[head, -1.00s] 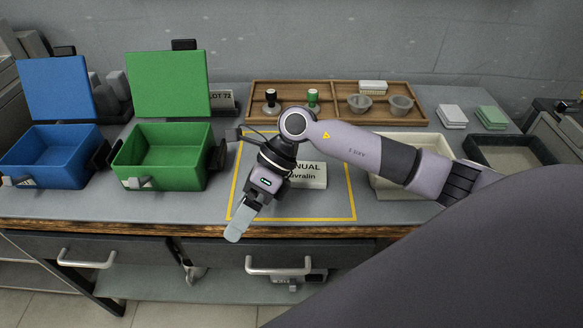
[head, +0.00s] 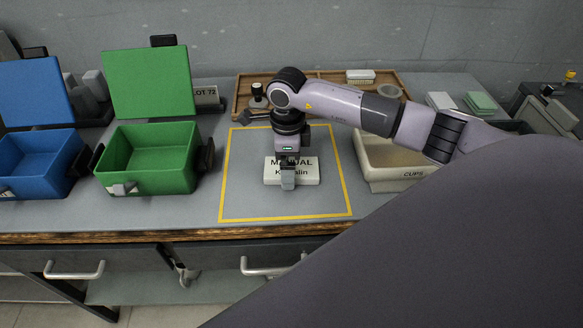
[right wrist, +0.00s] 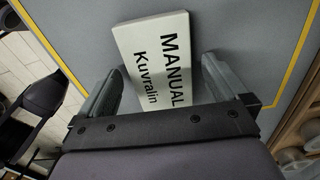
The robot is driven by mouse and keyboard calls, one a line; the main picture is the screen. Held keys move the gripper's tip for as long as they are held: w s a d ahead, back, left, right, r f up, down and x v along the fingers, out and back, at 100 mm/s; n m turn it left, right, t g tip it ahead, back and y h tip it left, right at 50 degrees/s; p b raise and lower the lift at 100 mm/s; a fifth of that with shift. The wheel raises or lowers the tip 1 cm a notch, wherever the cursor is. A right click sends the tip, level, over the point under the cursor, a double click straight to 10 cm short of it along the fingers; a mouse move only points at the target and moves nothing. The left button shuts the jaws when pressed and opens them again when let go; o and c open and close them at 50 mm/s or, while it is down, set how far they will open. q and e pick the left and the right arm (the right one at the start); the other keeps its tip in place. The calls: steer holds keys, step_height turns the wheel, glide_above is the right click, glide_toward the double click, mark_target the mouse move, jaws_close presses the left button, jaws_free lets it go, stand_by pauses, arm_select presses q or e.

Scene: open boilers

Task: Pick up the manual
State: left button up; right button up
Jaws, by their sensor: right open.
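The manual (head: 308,172) is a thick white block with black lettering, "MANUAL" and "Kuvralin". It lies flat on the grey worktop inside a yellow outlined square. In the right wrist view the manual (right wrist: 158,58) lies between the two fingers, with a gap at its right side. My right gripper (head: 287,184) points down over the manual and hides part of its lettering. The right wrist view also shows this gripper (right wrist: 165,85) open, its fingers on either side of the manual. I cannot tell how far above the worktop the fingertips are. My left gripper is not in view.
An open green box (head: 150,185) and an open blue box (head: 28,190) stand at the left. A wooden tray (head: 325,96) with small items is behind. The yellow square's front is clear.

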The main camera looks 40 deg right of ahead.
steer(key=shift+f, duration=0.15)
steer(key=c, duration=1.1)
